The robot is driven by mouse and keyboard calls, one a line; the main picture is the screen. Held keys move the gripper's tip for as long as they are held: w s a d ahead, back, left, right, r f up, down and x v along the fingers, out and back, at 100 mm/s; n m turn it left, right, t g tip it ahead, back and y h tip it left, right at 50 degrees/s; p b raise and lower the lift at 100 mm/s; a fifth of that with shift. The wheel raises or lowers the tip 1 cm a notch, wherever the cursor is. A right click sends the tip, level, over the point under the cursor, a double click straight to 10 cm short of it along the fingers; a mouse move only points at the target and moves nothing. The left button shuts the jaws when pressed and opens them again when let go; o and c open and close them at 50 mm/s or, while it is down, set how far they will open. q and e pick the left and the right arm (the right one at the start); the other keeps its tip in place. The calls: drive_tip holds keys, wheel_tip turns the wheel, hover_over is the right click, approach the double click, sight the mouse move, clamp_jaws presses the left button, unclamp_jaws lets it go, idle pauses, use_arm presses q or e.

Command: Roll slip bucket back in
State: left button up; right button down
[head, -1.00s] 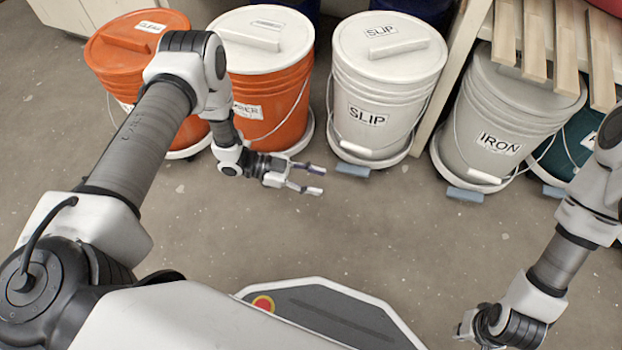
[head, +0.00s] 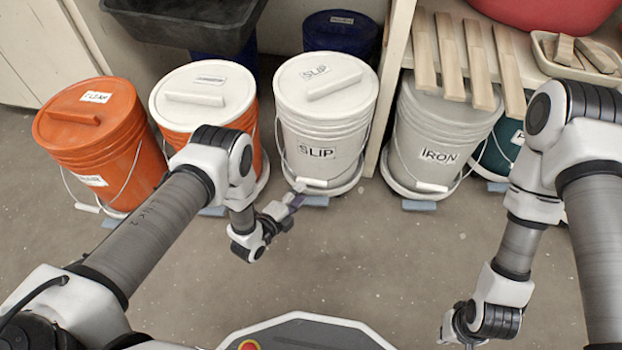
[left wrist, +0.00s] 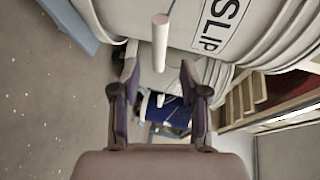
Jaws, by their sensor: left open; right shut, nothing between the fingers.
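The slip bucket (head: 318,108) is white, with a lid and a SLIP label, and stands upright on a low round dolly (head: 345,186). Its wire handle hangs down at the front with a white grip (head: 312,182); this grip also shows in the left wrist view (left wrist: 160,42). My left gripper (head: 293,202) is open and empty, just in front of the bucket's lower front. In the left wrist view its fingers (left wrist: 158,75) point at the grip, which lies ahead of the gap between them. My right gripper (head: 449,328) is low at the front right, shut, its tips hard to see.
Orange buckets (head: 100,150) stand to the left, one with a white lid (head: 203,92). The grey IRON bucket (head: 440,130) stands right, past a shelf post (head: 396,70). A dark blue SLIP-labelled bucket (head: 343,38) is behind. Floor in front (head: 370,260) is clear.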

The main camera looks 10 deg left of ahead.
sight(312, 180)
use_arm(q)
drive_tip(key=b+x, duration=0.1)
drive_tip(key=x, duration=0.1)
drive_tip(key=b+x, duration=0.1)
drive_tip(key=x, duration=0.1)
drive_tip(key=b+x, duration=0.1)
drive_tip(key=x, duration=0.1)
drive_tip(key=shift+w+f, duration=0.1)
drive_tip(key=shift+f, duration=0.25)
drive_tip(key=shift+w+d+r, duration=0.1)
drive_tip(key=shift+w+d, duration=0.1)
drive_tip(key=shift+w, duration=0.15)
drive_tip(key=shift+c, duration=0.3)
clamp_jaws()
